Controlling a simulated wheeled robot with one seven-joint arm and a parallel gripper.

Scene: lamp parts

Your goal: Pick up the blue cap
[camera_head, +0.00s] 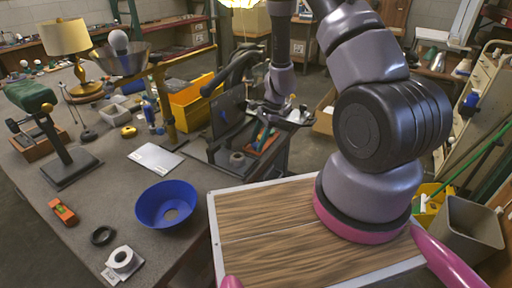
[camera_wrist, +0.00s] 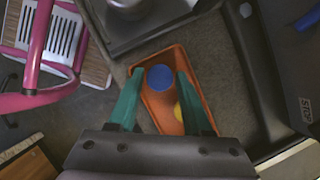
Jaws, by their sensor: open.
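A round blue cap (camera_wrist: 160,77) lies in an orange bin (camera_wrist: 150,105) in the wrist view, near the bin's far end. A yellow round thing (camera_wrist: 178,112) lies in the same bin, partly hidden by my right finger. My gripper (camera_wrist: 160,72) is open and empty, its teal fingertips apart on either side of the cap in the picture. How far they are above it I cannot tell. In the head view my gripper (camera_head: 264,134) points down at the orange bin (camera_head: 266,146); the cap is not visible there.
A dark upright panel (camera_head: 228,117) stands left of the bin. The workbench (camera_head: 115,195) holds a blue bowl-shaped shade (camera_head: 168,206), a brass lamp (camera_head: 68,38) and small parts. A yellow bin (camera_head: 195,105) stands behind.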

